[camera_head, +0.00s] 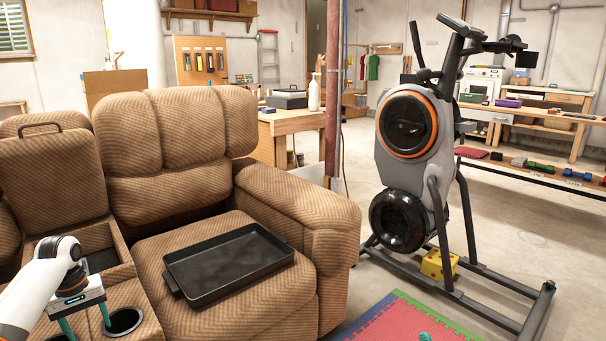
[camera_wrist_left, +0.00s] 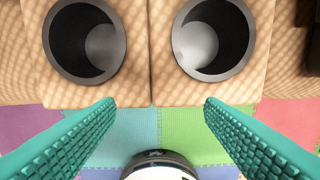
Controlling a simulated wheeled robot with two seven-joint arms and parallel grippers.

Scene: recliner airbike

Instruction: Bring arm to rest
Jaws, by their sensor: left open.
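My left gripper (camera_head: 86,322) comes in from the lower left of the head view, pointing down over the recliner's console. Its teal fingers are spread apart with nothing between them. In the left wrist view the left gripper (camera_wrist_left: 160,125) shows both fingers wide apart, near two round cup holders, the left one (camera_wrist_left: 84,42) and the right one (camera_wrist_left: 212,40). One cup holder (camera_head: 124,321) also shows beside the fingers in the head view. I cannot tell whether the fingers touch the console.
A black tray (camera_head: 172,284) lies on the brown recliner (camera_head: 322,210) seat. The console's storage box (camera_head: 98,250) stands open behind my left gripper. An exercise bike (camera_head: 405,165) stands at right, with a yellow block (camera_head: 437,265) at its base. Foam mats (camera_head: 400,317) cover the floor in front.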

